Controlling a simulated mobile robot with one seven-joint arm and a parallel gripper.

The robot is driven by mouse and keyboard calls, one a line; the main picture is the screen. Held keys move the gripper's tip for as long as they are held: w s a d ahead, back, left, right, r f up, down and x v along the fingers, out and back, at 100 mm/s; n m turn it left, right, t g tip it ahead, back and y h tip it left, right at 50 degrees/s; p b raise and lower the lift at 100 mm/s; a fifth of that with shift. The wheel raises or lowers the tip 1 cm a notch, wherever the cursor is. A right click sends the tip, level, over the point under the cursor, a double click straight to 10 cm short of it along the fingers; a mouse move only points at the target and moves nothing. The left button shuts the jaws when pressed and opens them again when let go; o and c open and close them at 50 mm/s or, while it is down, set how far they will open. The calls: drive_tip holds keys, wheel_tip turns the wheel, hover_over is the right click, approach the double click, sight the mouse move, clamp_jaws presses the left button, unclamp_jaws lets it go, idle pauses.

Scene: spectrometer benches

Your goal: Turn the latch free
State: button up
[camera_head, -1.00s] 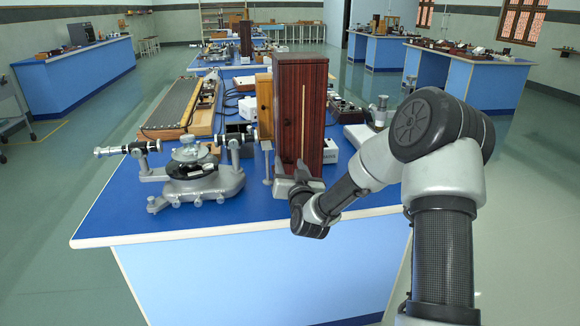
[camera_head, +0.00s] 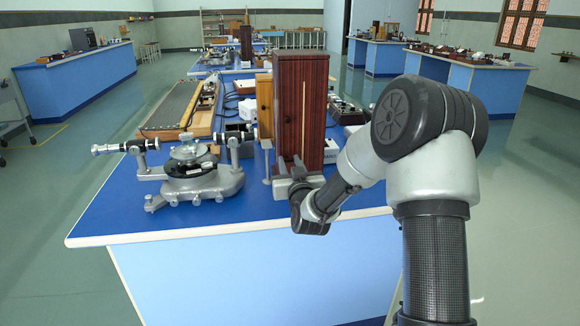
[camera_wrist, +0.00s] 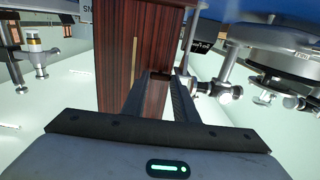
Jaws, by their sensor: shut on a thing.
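A tall red-brown wooden cabinet (camera_head: 301,105) stands at the near right of the blue bench. It also fills the upper middle of the wrist view (camera_wrist: 118,55), with a pale vertical strip on its face. My gripper (camera_head: 291,166) is at the cabinet's lower front, just above the bench's near edge. In the wrist view my gripper (camera_wrist: 163,78) has its two dark fingers reaching to the cabinet face, closed on a small brown piece that I take for the latch (camera_wrist: 160,73). The fingers hide most of it, so its angle is hard to tell.
A grey spectrometer (camera_head: 195,178) stands on the bench to the left of the cabinet. A thin metal post (camera_head: 267,160) stands close to my gripper's left. A white box (camera_head: 330,151) sits just right of the cabinet. The bench's front left surface (camera_head: 110,212) is clear.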

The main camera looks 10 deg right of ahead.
drive_tip(key=o, duration=1.1)
drive_tip(key=shift+c, duration=0.2)
drive_tip(key=s+p, duration=0.4)
drive_tip(key=s, duration=1.3)
drive_tip(key=shift+s+p, duration=0.25)
drive_tip(key=shift+p, duration=0.05)
drive_tip(key=shift+w, duration=0.1)
